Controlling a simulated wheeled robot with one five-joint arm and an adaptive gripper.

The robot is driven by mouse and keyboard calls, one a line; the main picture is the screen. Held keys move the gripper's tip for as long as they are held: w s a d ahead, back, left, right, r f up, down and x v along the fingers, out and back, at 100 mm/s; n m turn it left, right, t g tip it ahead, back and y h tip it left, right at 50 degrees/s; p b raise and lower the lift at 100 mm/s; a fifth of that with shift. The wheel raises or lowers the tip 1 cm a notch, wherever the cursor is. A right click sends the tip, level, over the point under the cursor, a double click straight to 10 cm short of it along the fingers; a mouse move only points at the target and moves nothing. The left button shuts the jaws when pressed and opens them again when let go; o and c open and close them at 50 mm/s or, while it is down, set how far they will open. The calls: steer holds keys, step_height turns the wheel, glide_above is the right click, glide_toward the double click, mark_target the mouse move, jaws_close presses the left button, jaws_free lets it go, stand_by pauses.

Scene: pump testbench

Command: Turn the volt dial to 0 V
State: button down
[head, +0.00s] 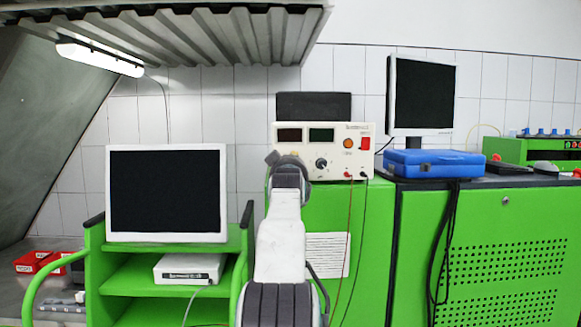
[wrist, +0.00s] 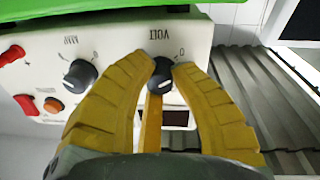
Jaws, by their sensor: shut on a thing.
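The volt dial (wrist: 161,76) is a dark round knob on the cream front panel of the power supply (head: 360,157). In the wrist view the panel appears upside down, with the VOLT label and a 0 mark beside the dial. My gripper (wrist: 160,70) has its two yellow fingers on either side of the dial, shut on it. The fingers hide part of the dial, and I cannot read its setting. In the head view my gripper (head: 289,164) is in front of the panel's left part and hides the volt dial.
A second dark knob (wrist: 80,74) sits beside the volt dial; it also shows in the head view (head: 321,164). A red switch (head: 365,144) and an orange button (head: 348,143) are on the panel's right. Cables hang below. A blue case (head: 434,163) lies to the right.

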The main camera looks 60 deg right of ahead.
steer(key=c, duration=1.3)
jaws_free()
steer(key=shift+w+f, duration=0.1)
steer(key=shift+w, duration=0.1)
steer(key=shift+o, duration=1.3)
steer(key=shift+s, duration=0.1)
steer(key=v, duration=1.2)
